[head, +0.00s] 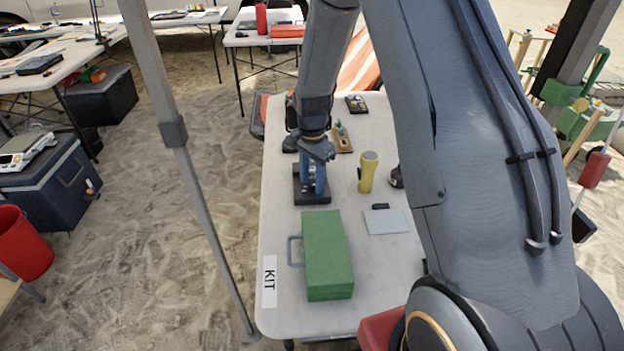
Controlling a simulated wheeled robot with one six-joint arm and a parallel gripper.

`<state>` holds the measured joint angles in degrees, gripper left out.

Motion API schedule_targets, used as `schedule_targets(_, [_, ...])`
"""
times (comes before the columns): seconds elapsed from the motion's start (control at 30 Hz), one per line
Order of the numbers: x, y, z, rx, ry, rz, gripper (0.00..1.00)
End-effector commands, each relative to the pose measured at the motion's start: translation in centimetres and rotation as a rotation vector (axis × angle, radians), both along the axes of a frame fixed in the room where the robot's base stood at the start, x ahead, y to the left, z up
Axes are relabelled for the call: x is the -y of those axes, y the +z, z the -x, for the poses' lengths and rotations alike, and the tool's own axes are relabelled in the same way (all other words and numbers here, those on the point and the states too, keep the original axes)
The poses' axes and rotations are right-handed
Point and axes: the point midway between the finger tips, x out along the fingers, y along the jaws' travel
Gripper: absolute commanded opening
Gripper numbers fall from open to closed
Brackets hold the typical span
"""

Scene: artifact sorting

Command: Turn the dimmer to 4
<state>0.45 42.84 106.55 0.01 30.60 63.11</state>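My gripper (314,187) points down over a dark square base (312,198) on the white table (380,260). Its blue fingers overlap the middle of this base, and I cannot tell how far apart they are or whether they touch anything. The base may be the dimmer, but no dial or number is readable. A small dark box (356,104) with a light round part on top lies at the table's far end; I cannot tell what it is.
A green box (326,255) with a grey handle stands near the KIT label (269,281). A yellow flashlight (368,172) stands right of my gripper, with a grey flat pad (386,221) nearer. My arm hides the table's right side.

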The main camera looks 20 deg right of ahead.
Motion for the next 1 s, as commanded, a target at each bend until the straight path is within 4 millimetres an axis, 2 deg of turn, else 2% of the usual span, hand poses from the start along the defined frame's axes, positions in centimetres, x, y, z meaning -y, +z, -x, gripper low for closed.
schedule_targets(0.17, [0.0,1.4,-0.1,0.003,0.0,0.0,0.4])
schedule_targets(0.4, [0.0,5.1,-0.1,0.004,0.0,0.0,0.4])
schedule_targets(0.6, [0.0,7.3,-0.1,0.002,0.0,0.0,0.4])
schedule_targets(1.0, [0.0,7.8,0.0,0.001,0.001,0.0,0.4])
